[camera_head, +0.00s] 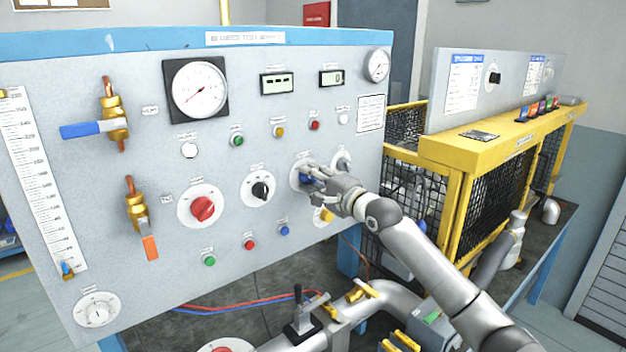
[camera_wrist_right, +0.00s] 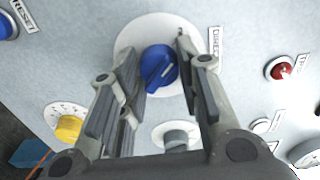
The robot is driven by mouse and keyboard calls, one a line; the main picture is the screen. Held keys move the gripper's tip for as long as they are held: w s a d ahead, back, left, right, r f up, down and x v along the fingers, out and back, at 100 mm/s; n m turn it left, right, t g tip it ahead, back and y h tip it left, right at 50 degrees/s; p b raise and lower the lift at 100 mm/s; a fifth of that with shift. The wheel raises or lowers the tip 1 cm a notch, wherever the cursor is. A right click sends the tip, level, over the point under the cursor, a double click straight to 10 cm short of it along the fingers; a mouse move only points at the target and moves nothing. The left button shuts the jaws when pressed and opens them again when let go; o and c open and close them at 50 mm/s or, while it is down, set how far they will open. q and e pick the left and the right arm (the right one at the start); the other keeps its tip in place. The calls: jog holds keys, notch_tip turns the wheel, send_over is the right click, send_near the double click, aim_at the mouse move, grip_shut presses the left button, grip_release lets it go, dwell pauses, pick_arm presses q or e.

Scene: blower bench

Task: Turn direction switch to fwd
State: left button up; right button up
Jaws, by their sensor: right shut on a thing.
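The direction switch is a blue rotary knob (camera_head: 305,180) on a round white plate, on the right half of the grey panel. It also shows in the wrist view as a blue knob (camera_wrist_right: 158,67), with a partly hidden label to the right of its plate. My right gripper (camera_head: 317,178) is at the knob, with its fingers pointing at the panel. In the wrist view my right gripper's fingers (camera_wrist_right: 160,62) stand on both sides of the knob and are shut on it. The fingers hide part of the plate and its markings. My left gripper is not in view.
A grey knob (camera_head: 343,162), a yellow knob (camera_head: 325,215) and a black knob (camera_head: 261,190) sit close around. A red knob (camera_head: 203,208) is farther left. Small buttons and lamps line the panel. A yellow mesh guard (camera_head: 455,150) stands to the right; pipes run below.

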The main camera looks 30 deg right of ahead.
jog(key=shift+f, duration=0.1)
jog(key=o, duration=1)
jog(key=shift+s+d, duration=0.15)
jog(key=shift+s, duration=1.85)
jog(key=shift+s+d, duration=0.15)
jog(key=shift+s, duration=1.85)
jog(key=shift+s+d, duration=0.15)
jog(key=shift+s, duration=1.85)
